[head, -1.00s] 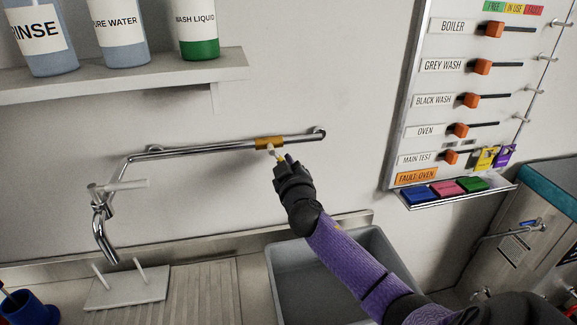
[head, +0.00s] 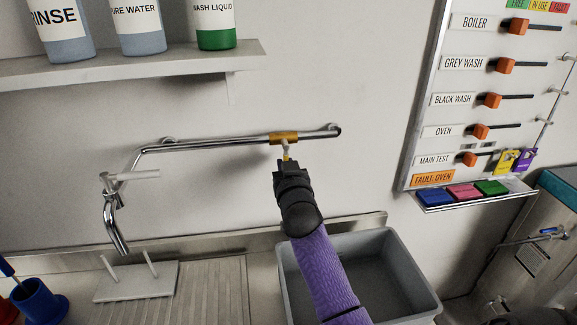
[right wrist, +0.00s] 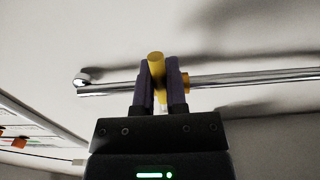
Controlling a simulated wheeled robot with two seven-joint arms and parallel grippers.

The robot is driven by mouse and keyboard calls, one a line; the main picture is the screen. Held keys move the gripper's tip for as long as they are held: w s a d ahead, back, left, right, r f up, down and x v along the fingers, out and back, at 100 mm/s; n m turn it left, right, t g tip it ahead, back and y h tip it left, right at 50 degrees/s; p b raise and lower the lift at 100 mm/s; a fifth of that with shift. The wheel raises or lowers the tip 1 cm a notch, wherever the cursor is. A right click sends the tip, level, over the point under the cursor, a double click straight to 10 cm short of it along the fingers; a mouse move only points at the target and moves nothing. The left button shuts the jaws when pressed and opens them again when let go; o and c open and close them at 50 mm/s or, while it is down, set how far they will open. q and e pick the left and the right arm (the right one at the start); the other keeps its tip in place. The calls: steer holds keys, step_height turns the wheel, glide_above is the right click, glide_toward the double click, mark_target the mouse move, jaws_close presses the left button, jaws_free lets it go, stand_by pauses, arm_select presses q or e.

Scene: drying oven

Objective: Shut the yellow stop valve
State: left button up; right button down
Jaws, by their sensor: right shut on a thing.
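The yellow stop valve (head: 284,138) sits on a chrome pipe (head: 220,146) that runs along the wall above the sink. Its lever points down from the valve body, out from the wall, towards my right gripper (head: 285,162). In the right wrist view the yellow lever end (right wrist: 156,66) stands between the two fingers of my right gripper (right wrist: 160,80), which is shut on it. The valve body (right wrist: 187,80) shows partly behind the right finger. My left gripper is not in view.
A grey basin (head: 405,270) is below my right arm. A chrome tap (head: 115,225) and a pegged rack (head: 135,281) are at the left. A bottle shelf (head: 130,72) is above, and a switch board (head: 425,110) is at right.

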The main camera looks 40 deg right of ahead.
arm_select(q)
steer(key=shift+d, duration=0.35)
arm_select(e)
steer(key=c, duration=0.7)
jaws_free()
steer(key=shift+a, duration=0.1)
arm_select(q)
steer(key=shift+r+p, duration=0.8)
arm_select(e)
steer(key=v, duration=1)
